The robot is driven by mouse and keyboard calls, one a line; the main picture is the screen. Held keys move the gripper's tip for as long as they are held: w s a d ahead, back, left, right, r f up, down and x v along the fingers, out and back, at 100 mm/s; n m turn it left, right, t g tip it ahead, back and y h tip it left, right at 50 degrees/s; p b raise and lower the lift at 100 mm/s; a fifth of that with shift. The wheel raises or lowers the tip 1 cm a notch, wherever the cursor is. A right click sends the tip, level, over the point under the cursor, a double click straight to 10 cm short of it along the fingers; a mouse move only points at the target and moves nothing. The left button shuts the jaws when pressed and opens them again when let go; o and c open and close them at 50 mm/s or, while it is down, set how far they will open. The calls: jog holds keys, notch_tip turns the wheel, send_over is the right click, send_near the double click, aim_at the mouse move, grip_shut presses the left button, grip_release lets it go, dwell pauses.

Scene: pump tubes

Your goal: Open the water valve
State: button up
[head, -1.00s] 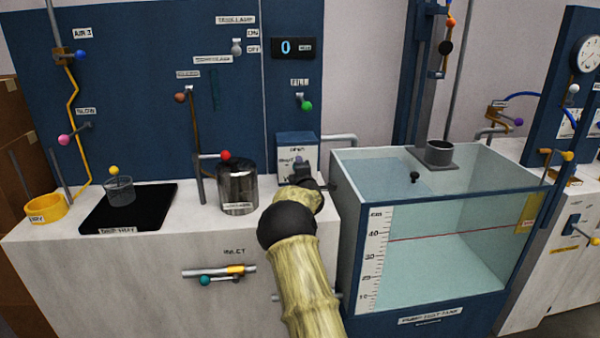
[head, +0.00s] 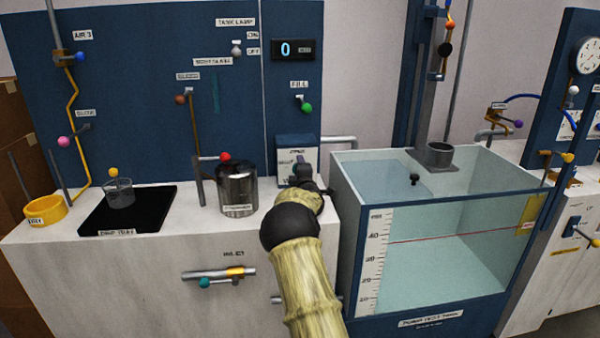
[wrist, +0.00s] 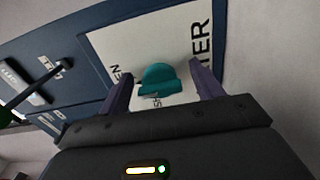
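The water valve shows in the wrist view as a teal knob (wrist: 157,80) on a white label plate (wrist: 108,45). The lettering reads partly "WATER", with parts of "OPEN" and "SHUT". My gripper (wrist: 161,70) is open, with one purple finger on each side of the knob and a visible gap on both sides. In the head view my gripper (head: 301,172) is in front of the blue box (head: 295,141) on the counter and hides most of its label and the knob.
A metal pot (head: 238,190) with a red-knobbed lever (head: 225,157) stands left of my gripper. A glass water tank (head: 430,225) is close on the right. A green-knobbed fill valve (head: 307,107) is on the panel above the box.

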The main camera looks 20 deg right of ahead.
jog(key=shift+s, duration=0.15)
jog(key=v, duration=1.7)
jog(key=shift+s+r, duration=0.1)
dwell(0.4)
